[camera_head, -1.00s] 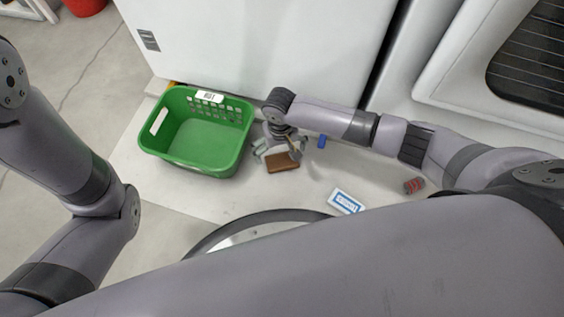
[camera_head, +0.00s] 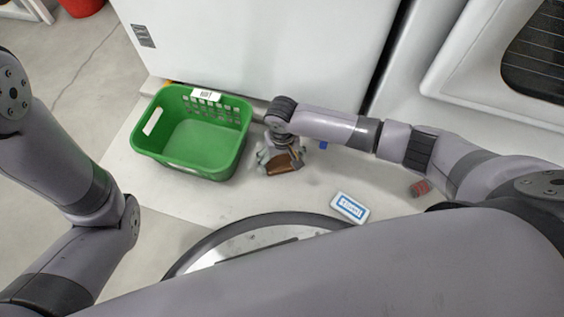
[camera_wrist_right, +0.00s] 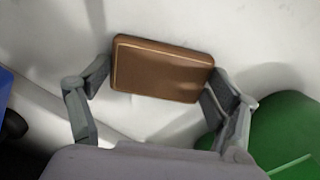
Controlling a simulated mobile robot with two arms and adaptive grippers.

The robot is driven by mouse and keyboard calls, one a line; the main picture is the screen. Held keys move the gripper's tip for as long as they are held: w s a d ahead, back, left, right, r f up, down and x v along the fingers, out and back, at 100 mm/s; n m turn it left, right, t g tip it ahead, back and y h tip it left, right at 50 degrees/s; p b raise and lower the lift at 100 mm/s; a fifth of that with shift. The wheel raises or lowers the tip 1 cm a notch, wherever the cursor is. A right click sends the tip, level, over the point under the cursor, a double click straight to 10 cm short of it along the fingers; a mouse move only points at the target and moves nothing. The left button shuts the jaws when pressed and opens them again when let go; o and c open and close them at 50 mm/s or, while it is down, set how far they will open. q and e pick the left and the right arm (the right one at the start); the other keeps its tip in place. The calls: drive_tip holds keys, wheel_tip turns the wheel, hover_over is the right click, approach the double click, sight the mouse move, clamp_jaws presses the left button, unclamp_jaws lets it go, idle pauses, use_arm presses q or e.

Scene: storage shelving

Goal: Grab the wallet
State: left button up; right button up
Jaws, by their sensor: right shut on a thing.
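The brown wallet (camera_head: 284,163) is at my right gripper, just right of the green basket, in the head view. In the right wrist view the wallet (camera_wrist_right: 162,68) lies between the two grey fingers, its flat brown face toward the camera. My right gripper (camera_head: 279,160) is shut on the wallet; it also shows in the right wrist view (camera_wrist_right: 158,85). I cannot tell whether the wallet still touches the white surface. My left arm comes in at the left of the head view, but its gripper is out of view.
The green basket (camera_head: 157,154) looks empty and stands close beside the right gripper. A blue item (camera_head: 323,145), a white and blue box (camera_head: 349,207) and a red can (camera_head: 421,188) lie on the white surface (camera_head: 235,200). A white panel (camera_head: 260,50) stands behind.

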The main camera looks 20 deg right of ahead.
drive_tip(key=c, duration=0.5)
